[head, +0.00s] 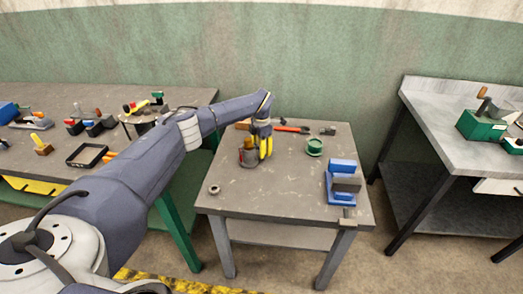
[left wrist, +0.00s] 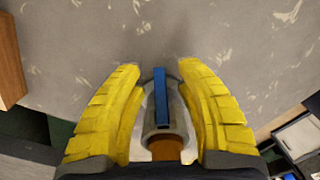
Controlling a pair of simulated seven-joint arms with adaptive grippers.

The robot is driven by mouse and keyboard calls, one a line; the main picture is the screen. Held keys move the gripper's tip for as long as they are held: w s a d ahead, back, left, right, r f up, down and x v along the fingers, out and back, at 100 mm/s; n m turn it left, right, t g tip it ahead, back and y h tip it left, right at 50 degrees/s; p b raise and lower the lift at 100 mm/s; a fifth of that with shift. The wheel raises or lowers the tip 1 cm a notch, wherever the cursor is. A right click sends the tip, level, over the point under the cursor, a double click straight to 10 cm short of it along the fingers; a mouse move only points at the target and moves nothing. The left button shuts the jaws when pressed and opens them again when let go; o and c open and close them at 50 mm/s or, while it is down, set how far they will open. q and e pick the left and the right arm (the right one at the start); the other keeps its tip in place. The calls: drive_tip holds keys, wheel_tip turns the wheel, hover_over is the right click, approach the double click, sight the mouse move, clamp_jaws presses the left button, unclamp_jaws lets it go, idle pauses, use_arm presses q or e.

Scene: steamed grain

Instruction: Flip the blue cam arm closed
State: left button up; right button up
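A narrow blue bar (left wrist: 161,95), which looks like the blue cam arm, lies along a grey rounded body (left wrist: 150,120) in the left wrist view. A brown cylindrical end (left wrist: 166,148) shows below it. My left gripper (left wrist: 160,85) is open, with one yellow finger on each side of this piece and gaps beside the blue bar. In the head view my left gripper (head: 265,147) points down over the small centre table, beside a grey and red piece (head: 248,154). The blue bar cannot be made out there. My right gripper is not in view.
The centre table (head: 285,197) also holds a blue-and-grey block fixture (head: 341,195), a green round piece (head: 314,146), a red-handled tool (head: 291,129) and a small ring (head: 214,189). Its front middle is clear. Cluttered benches stand left and right.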

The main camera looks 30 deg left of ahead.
use_arm(q)
clamp_jaws()
idle(0.4)
drive_tip(key=shift+s+a+f+g+y, duration=0.15)
drive_tip(key=shift+g+y, duration=0.15)
drive_tip(key=shift+g, duration=0.2)
drive_tip(key=c, duration=0.6)
unclamp_jaws()
drive_tip(key=o, duration=0.6)
wheel_tip(320, 180, up, 12)
drive_tip(key=w, duration=0.1)
drive_tip(key=shift+d, duration=0.45)
